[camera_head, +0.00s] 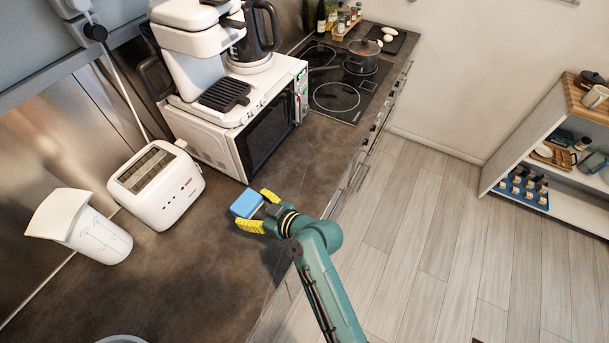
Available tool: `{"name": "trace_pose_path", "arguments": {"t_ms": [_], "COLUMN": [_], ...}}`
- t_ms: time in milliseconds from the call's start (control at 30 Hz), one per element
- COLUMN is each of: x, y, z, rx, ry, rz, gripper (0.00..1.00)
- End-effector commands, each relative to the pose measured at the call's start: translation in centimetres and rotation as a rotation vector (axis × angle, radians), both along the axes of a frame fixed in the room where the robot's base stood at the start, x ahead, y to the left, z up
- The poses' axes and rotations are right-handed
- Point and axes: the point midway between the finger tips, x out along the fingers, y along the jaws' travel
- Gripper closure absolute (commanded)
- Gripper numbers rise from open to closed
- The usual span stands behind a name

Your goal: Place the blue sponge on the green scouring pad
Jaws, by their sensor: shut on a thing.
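A blue sponge (246,204) is between the yellow fingers of my gripper (254,208), over the brown counter (215,265) near its front edge. My gripper is shut on the sponge. Whether the sponge touches the counter is hard to tell from this angle. I cannot make out a green scouring pad in this view; it may be hidden beneath the sponge and gripper or out of frame.
A white toaster (158,185) and a white jug (80,225) stand left of my gripper. A microwave (240,120) with a coffee machine on top stands behind it. A hob with a pot (363,57) lies further back. The counter in front is mostly clear.

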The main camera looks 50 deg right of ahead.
Motion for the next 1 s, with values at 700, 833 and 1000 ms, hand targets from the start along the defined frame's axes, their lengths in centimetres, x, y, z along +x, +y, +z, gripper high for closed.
{"name": "trace_pose_path", "arguments": {"t_ms": [700, 833, 1000], "x": [-4.1, -4.1, -4.1], "y": [-22.4, -22.4, -22.3], "z": [-3.6, -6.0, -8.8], "rx": [0.003, 0.002, 0.002], "ry": [-0.002, -0.003, -0.002], "rz": [-0.321, -0.321, -0.321], "gripper": [0.37, 0.37, 0.37]}}
